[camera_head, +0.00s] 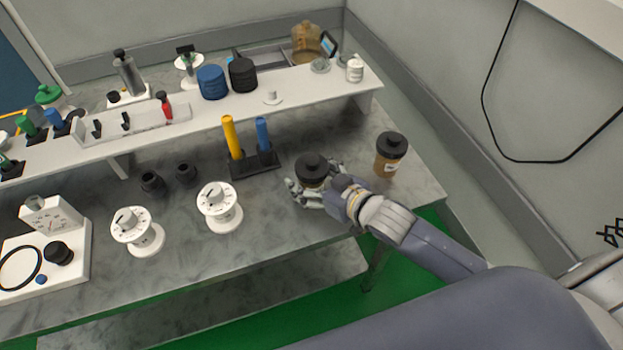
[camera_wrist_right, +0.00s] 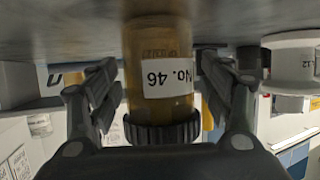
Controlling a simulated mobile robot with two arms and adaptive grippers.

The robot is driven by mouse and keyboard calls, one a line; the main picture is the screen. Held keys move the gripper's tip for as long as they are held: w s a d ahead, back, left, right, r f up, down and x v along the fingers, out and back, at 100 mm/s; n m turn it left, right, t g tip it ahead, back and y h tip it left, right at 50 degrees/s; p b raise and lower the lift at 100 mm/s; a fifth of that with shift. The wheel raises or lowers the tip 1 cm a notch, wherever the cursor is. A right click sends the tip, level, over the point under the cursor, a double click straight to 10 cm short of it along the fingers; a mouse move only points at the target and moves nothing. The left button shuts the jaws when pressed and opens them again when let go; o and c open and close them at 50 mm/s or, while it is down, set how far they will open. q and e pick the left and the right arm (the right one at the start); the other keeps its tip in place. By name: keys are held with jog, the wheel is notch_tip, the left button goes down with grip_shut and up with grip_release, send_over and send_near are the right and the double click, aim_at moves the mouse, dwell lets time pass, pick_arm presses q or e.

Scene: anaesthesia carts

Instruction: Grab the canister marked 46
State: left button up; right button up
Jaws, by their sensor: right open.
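The canister marked 46 is amber with a ribbed black lid and a white label. In the right wrist view the canister (camera_wrist_right: 158,60) appears upside down, with its "No. 46" label readable, between the two open fingers of my right gripper (camera_wrist_right: 160,95). In the head view the same canister (camera_head: 312,168) stands on the grey table, and my right gripper (camera_head: 318,190) reaches around it from the right and front. Gaps show between the fingers and the canister. My left gripper is not in view.
A second amber canister (camera_head: 391,155) with a black lid stands to the right, near the table's edge. A black stand (camera_head: 255,164) with a yellow and a blue cylinder is behind left. A white dial unit (camera_head: 220,207) stands to the left. A white shelf (camera_head: 330,82) runs along the back.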

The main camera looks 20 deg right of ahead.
jog(key=c, duration=1.1)
jog(key=shift+c, duration=0.2)
jog(key=shift+r, duration=0.1)
